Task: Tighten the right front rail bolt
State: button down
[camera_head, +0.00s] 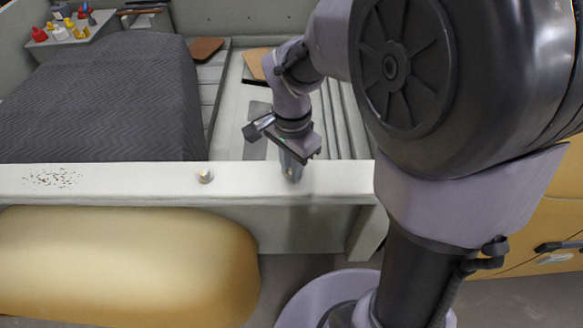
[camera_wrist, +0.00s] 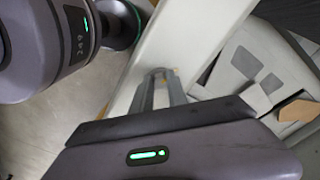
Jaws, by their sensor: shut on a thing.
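The pale front rail (camera_head: 110,178) runs across the head view, and it shows as a pale beam in the wrist view (camera_wrist: 185,35). My gripper (camera_head: 291,174) points down onto the rail's top at the right. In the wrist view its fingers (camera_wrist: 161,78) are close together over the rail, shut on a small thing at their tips. That is where the right front rail bolt would be, but the fingers hide nearly all of it. Another bolt (camera_head: 205,176), small and brass-coloured, stands on the rail to the left, apart from my gripper.
A yellow rounded body (camera_head: 130,265) lies in front of the rail. Behind it are a dark ribbed cover (camera_head: 110,95) and a grey shelf (camera_head: 78,38) with small red, yellow and white items. A brown pad (camera_head: 206,48) lies further back. Dark specks (camera_head: 52,179) mark the rail's left.

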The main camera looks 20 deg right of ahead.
jog(key=shift+m+b, duration=0.65)
jog(key=shift+m, duration=0.95)
jog(key=c, duration=1.3)
grip_release()
notch_tip(320, 180, up, 18)
jog(key=p, duration=0.5)
jog(key=shift+f, duration=0.25)
